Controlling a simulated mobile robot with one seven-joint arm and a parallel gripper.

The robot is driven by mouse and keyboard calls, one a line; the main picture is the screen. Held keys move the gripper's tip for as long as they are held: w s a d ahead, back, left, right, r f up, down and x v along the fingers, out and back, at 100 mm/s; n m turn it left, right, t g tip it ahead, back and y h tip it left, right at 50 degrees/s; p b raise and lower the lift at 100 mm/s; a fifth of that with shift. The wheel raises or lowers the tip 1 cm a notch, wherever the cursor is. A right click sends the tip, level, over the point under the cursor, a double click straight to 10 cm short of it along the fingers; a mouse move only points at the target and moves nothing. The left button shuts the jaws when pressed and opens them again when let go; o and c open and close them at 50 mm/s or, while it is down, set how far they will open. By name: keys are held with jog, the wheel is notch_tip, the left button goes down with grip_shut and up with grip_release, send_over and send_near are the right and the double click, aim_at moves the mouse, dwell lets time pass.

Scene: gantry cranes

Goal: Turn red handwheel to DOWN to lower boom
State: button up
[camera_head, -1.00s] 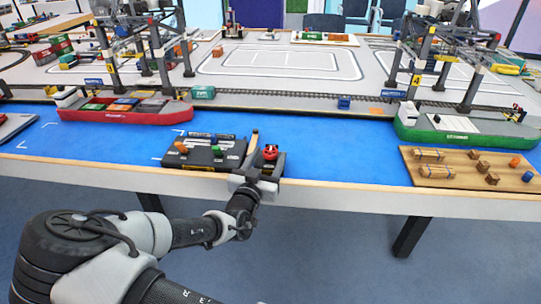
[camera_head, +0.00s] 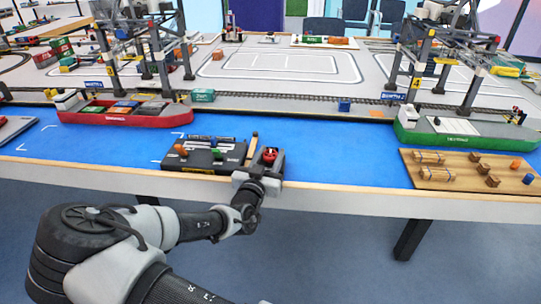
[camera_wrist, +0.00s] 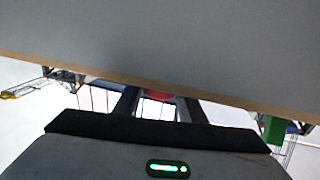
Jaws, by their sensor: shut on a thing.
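The red handwheel (camera_head: 270,153) is at the right end of the black control panel (camera_head: 205,168) on the near edge of the blue table strip. My gripper (camera_head: 266,158) reaches it from the near side, and its fingers are shut around the wheel. In the wrist view, a small part of the red wheel (camera_wrist: 158,95) shows between the two dark fingers (camera_wrist: 156,104). Most of the wheel is hidden there. The DOWN mark and the wheel's pointer are too small to read.
An orange knob (camera_head: 181,149), a green knob (camera_head: 216,154) and an upright tan lever (camera_head: 253,143) are on the panel, left of my gripper. A wooden cargo board (camera_head: 470,185) lies to the right. The blue surface between is clear.

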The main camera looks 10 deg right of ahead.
jog(key=shift+d+n+y, duration=0.1)
jog(key=shift+n+y, duration=0.2)
jog(key=shift+y, duration=0.2)
jog(key=n+t+y+p, duration=0.1)
jog(key=n+y, duration=0.1)
jog(key=shift+t+y, duration=0.3)
jog(key=shift+y, duration=0.1)
jog(key=n+y, duration=0.1)
jog(key=y, duration=0.1)
jog(key=n+y+p, duration=0.1)
jog(key=n+y, duration=0.1)
jog(key=y, duration=0.1)
jog(key=shift+d+r+n+t+y, duration=0.1)
jog(key=shift+n+t+y, duration=0.2)
jog(key=n+y, duration=0.1)
jog(key=y, duration=0.1)
jog(key=shift+n+y, duration=0.3)
jog(key=shift+a+n+g+y, duration=0.15)
jog(key=shift+n+g+y, duration=0.25)
jog(key=shift+n+y, duration=0.5)
jog(key=shift+a+n+g+y, duration=0.1)
jog(key=shift+n+g+y, duration=0.4)
jog(key=shift+y, duration=0.7)
jog(key=shift+a, duration=0.1)
jog(key=o, duration=1)
jog(key=shift+o, duration=0.2)
